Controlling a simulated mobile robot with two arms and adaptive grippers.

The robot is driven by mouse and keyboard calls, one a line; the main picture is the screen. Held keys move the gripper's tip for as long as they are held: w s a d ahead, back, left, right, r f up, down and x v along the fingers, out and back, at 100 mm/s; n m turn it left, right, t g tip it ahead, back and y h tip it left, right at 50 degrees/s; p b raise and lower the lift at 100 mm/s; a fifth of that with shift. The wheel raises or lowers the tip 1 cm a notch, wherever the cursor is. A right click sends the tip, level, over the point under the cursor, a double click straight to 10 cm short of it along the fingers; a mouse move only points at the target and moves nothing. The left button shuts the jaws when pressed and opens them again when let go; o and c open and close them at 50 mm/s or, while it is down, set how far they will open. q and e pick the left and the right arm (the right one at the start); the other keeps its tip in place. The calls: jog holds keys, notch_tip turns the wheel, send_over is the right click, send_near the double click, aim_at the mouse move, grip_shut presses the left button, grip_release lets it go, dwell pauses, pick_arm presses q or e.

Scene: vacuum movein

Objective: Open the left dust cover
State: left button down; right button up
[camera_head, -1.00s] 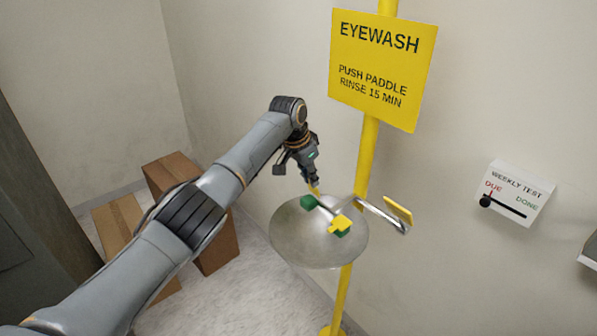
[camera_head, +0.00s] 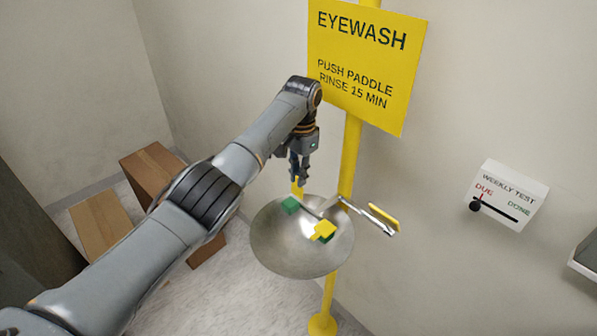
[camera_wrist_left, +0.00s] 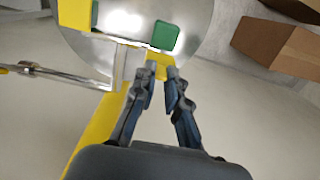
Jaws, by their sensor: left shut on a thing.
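The left dust cover (camera_head: 297,188) is a small yellow piece beside a green nozzle block (camera_head: 290,205) on the eyewash bowl (camera_head: 275,250). The green top of that block is bare, and the cover stands up at its back edge. My left gripper (camera_head: 299,180) points down and is shut on the cover. In the left wrist view the cover (camera_wrist_left: 158,62) shows at the fingertips, close to the green block (camera_wrist_left: 165,36). The other yellow cover (camera_head: 325,230) sits over its green nozzle block. My right gripper is not in view.
A yellow pole (camera_head: 350,160) carries the bowl and an EYEWASH sign (camera_head: 365,65). A metal arm with a yellow paddle (camera_head: 384,216) sticks out right of the bowl. Brown boxes (camera_head: 155,170) stand on the floor at left. A weekly test plate (camera_head: 508,195) is on the wall.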

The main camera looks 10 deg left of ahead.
pick_arm(q)
jog(key=shift+f, duration=0.15)
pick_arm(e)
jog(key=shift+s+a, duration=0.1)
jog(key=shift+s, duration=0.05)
pick_arm(q)
jog(key=c, duration=1.5)
grip_release()
jog(key=shift+o, duration=0.7)
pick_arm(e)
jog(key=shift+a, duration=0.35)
pick_arm(q)
jog(key=shift+r, duration=0.35)
notch_tip(320, 180, up, 11)
jog(key=shift+w+d+r, duration=0.15)
jog(key=shift+w+d, duration=0.1)
jog(key=shift+w, duration=0.05)
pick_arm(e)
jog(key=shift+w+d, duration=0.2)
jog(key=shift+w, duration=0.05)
